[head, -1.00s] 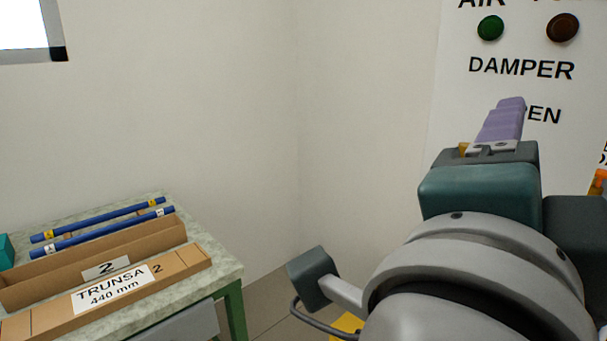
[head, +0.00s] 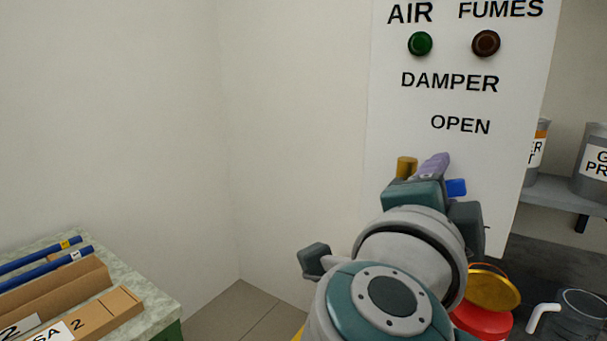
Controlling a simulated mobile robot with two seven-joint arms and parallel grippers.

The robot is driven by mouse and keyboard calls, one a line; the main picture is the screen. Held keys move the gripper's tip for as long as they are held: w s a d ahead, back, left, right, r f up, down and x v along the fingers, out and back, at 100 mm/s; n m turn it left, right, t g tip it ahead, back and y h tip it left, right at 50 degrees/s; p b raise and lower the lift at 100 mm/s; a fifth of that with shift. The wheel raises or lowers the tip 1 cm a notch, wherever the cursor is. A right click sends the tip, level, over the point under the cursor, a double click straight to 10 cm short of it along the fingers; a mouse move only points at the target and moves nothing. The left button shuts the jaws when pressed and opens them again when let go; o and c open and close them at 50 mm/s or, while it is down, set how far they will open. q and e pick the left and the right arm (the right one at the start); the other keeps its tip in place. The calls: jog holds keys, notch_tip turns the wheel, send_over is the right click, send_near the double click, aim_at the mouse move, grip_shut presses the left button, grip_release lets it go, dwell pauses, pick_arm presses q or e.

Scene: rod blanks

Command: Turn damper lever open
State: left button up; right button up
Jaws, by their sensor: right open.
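The white damper panel (head: 400,120) stands right of centre with the words AIR, FUMES, DAMPER and OPEN. My right gripper (head: 434,164), with purple fingers, is in front of the panel below the word OPEN. It is open; I see nothing between its fingers. A brass-coloured piece (head: 406,167) shows just left of the fingers and a blue piece (head: 457,187) just right of them. They may be parts of the damper lever, whose remaining parts are hidden behind my gripper. I cannot tell whether the fingers touch either piece. My left gripper is out of view.
A green lamp (head: 420,43) and a dark reddish-brown lamp (head: 486,43) sit high on the panel. A bench (head: 155,305) with blue rods and cardboard boxes is at lower left. Red and yellow round items (head: 492,288) and a grey mug (head: 580,312) lie at lower right.

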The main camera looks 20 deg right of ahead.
grip_shut()
dwell(0.4)
dwell(1.0)
